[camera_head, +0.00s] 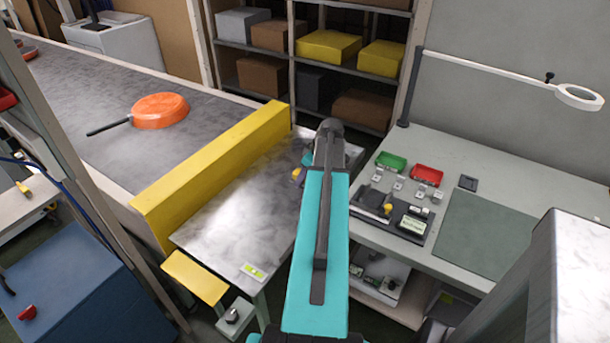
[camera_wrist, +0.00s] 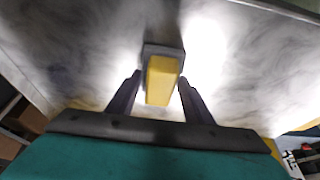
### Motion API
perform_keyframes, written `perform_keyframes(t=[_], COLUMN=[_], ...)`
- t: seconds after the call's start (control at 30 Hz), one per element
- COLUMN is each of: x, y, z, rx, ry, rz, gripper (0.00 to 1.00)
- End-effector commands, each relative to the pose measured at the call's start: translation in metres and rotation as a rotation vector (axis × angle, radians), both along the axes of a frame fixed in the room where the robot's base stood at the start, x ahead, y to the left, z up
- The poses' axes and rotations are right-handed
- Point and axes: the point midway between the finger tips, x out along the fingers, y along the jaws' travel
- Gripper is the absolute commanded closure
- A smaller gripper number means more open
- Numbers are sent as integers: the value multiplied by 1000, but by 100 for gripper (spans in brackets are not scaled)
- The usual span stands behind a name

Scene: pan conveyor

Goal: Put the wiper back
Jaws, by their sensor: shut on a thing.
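The wiper (camera_wrist: 162,82) has a yellow handle and a grey head in the wrist view. My gripper (camera_wrist: 160,77) is shut on its yellow handle, with one dark finger on each side. The grey head lies beyond the fingertips, over the shiny metal table (camera_wrist: 240,60); I cannot tell whether it touches the surface. In the head view my arm hides most of the gripper, and only a bit of yellow (camera_head: 297,174) shows at its left, above the far part of the metal table (camera_head: 235,205).
A yellow barrier (camera_head: 210,175) stands between the metal table and the conveyor (camera_head: 95,85), which carries an orange pan (camera_head: 160,110). A workbench (camera_head: 500,155) with red and green bins and a lamp is at right. Shelves with boxes (camera_head: 330,46) stand behind.

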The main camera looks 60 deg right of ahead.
Motion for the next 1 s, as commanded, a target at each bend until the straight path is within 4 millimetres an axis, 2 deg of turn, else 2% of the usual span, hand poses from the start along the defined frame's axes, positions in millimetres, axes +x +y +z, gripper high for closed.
perform_keyframes(t=[0.37, 0.4, 0.5, 1.0], x=[0, 0, 0, -1], y=[0, 0, 0, 0], z=[-4, -3, -3, 3], rx=[0, 0, 0, -1], ry=[0, 0, 0, 0], rz=[0, 0, 0, -1], gripper=[75, 49, 35, 35])
